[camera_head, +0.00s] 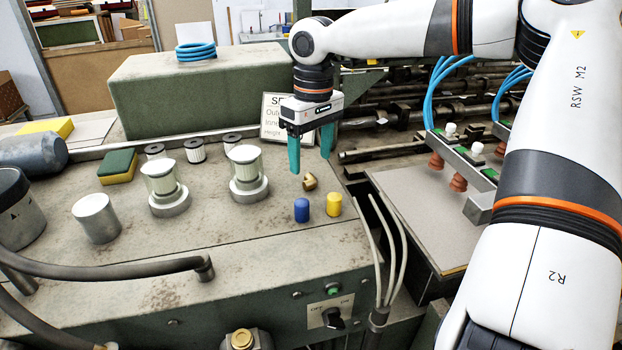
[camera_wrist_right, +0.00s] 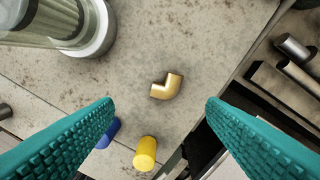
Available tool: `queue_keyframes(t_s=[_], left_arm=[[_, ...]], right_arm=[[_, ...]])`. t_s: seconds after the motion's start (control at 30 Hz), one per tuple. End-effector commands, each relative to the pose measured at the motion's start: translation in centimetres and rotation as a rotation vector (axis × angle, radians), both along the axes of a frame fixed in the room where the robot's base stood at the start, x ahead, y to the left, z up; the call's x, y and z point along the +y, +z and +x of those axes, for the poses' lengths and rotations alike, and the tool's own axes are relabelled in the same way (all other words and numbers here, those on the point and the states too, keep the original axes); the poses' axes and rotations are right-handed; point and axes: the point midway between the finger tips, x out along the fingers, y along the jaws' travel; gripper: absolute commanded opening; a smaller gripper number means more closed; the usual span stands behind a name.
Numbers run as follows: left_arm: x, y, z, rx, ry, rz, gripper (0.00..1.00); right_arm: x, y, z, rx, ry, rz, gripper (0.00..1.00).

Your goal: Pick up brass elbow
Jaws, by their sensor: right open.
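The brass elbow (camera_head: 310,182) is a small bent gold-coloured fitting. It lies on the worn grey machine top, behind the blue and yellow caps. My right gripper (camera_head: 310,167) has teal fingers pointing down and is open and empty, a little above and behind the elbow. In the right wrist view the elbow (camera_wrist_right: 167,86) lies on the bare surface beyond the spread fingertips (camera_wrist_right: 159,104), roughly centred between them and not touched. My left gripper is not in view.
A blue cap (camera_head: 301,210) and a yellow cap (camera_head: 333,204) stand just in front of the elbow. A glass filter bowl (camera_head: 247,176) stands to its left. A sign (camera_head: 271,120) stands behind the gripper. The machine top's right edge is close by.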

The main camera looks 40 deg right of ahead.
Motion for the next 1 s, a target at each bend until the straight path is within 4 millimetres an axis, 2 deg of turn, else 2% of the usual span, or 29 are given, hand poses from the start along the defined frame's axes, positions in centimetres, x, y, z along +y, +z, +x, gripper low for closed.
queue_keyframes(t_s=[0.2, 0.4, 0.67, 1.0], left_arm=[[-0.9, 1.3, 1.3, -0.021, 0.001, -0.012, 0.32], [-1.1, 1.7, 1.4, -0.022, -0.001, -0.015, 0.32], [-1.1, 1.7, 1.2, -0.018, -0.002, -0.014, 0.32], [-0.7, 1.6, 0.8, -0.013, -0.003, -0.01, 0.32]], right_arm=[[-0.1, -2.3, 0.1, 0.005, 0.001, -0.002, 0.66], [0.0, -4.9, 0.2, 0.002, 0.001, 0.0, 0.66], [0.0, -5.3, 0.2, -0.001, 0.001, -0.001, 0.66], [0.0, -5.3, 0.2, -0.001, 0.002, 0.0, 0.16]])
